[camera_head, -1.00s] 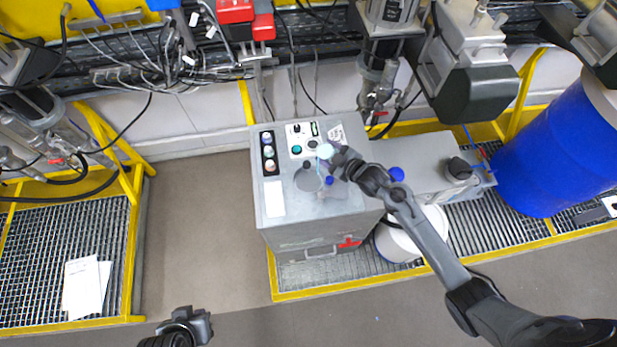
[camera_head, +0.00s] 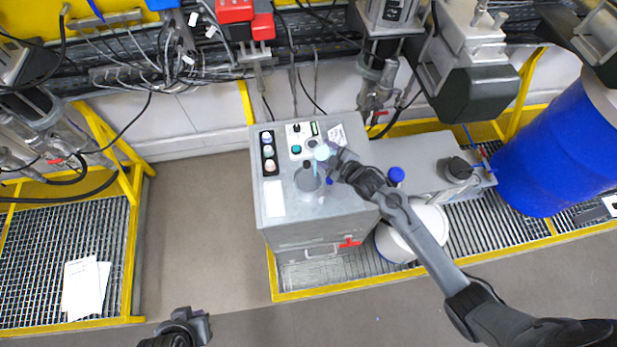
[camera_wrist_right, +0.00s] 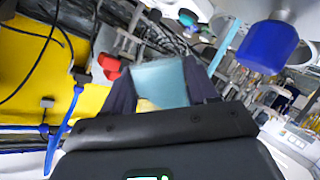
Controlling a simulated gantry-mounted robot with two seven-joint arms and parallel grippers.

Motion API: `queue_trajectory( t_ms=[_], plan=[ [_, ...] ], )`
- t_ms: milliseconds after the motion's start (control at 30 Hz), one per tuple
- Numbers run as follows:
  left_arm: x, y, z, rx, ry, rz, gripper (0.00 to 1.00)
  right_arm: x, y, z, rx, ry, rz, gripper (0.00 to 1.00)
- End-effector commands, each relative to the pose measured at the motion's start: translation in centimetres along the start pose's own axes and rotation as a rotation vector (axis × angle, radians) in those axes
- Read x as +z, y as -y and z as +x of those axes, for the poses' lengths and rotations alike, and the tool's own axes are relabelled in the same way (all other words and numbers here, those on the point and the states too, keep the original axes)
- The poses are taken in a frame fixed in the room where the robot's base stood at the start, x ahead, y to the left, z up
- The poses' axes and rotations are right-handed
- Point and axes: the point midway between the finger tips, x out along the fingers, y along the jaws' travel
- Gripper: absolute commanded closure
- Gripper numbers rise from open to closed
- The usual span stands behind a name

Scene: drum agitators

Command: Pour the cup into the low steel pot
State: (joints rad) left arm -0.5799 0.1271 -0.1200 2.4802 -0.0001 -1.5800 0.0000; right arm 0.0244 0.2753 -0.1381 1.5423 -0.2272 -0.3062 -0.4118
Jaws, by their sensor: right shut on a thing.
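The low steel pot (camera_head: 307,182) is a grey round vessel on top of the steel cabinet. My right gripper (camera_head: 333,161) is shut on a light blue cup (camera_head: 322,152), just above and to the right of the pot. The cup looks tilted and also shows between the fingers in the right wrist view (camera_wrist_right: 160,82). A thin pale blue strip (camera_head: 316,168) runs between the cup and the pot; I cannot tell if it is liquid. The cup's inside is hidden. My left gripper (camera_head: 196,324) is at the bottom left, away from the cabinet; its jaws are unclear.
The cabinet top (camera_head: 328,220) has a control panel (camera_head: 303,138), a row of buttons (camera_head: 269,152) and a white paper (camera_head: 274,198). A small blue thing is close to the pot. A blue drum (camera_head: 545,160) stands at the right. Cables hang behind the cabinet.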

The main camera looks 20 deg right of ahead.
Motion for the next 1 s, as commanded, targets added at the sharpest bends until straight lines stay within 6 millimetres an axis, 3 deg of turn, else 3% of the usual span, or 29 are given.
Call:
queue_trajectory(
  t_ms=[1000],
  plan=[
    [0.21, -0.05, 0.67, 0.001, 0.000, -0.001, 1.00, -0.50, -0.14, -0.25, 0.045, 0.020, -0.103, 0.75]
  ],
)
